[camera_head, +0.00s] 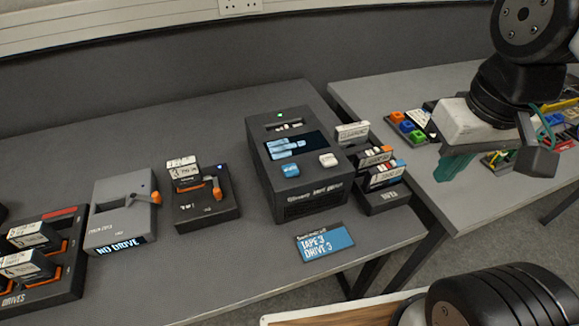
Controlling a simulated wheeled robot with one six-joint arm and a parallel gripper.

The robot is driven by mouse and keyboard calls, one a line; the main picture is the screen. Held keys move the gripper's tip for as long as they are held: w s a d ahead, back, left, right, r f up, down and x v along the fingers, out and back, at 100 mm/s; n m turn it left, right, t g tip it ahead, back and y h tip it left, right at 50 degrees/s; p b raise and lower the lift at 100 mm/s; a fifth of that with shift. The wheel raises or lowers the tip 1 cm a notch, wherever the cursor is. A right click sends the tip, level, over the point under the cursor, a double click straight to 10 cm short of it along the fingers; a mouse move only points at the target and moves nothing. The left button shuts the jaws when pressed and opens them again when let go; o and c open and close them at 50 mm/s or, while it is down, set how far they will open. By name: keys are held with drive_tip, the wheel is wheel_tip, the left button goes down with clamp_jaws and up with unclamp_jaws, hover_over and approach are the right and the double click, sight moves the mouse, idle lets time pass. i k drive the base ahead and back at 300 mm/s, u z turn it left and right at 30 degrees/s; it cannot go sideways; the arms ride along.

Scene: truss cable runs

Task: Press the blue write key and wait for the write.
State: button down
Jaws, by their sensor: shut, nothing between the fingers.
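The blue write key (290,171) is on the sloped front of the dark writer box (315,203), left of a white key (328,159). A lit screen (296,146) with light-blue marks sits above the keys, and a small green light shows at the top. My gripper (502,153) is at the upper right, over the right table and well apart from the writer. It is shut and empty; its fingertips are hard to make out. Nothing touches the blue key, and whether it is pressed in cannot be told.
A rack of tapes (384,199) stands right of the writer. A blue card (325,243) in front reads "TAPE 3 DRIVE 3". Left are a dark dock (210,207) holding a tape, a grey "NO DRIVE" unit (118,190) and a drives rack (69,279). Coloured blocks lie on the right table (440,192).

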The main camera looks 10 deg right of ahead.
sight(291, 170)
drive_tip(key=u, duration=0.05)
drive_tip(key=k, duration=0.5)
drive_tip(key=z, duration=1.85)
drive_tip(key=k, duration=1.15)
drive_tip(key=u, duration=1.55)
drive_tip(key=i, duration=0.5)
drive_tip(key=u, duration=0.05)
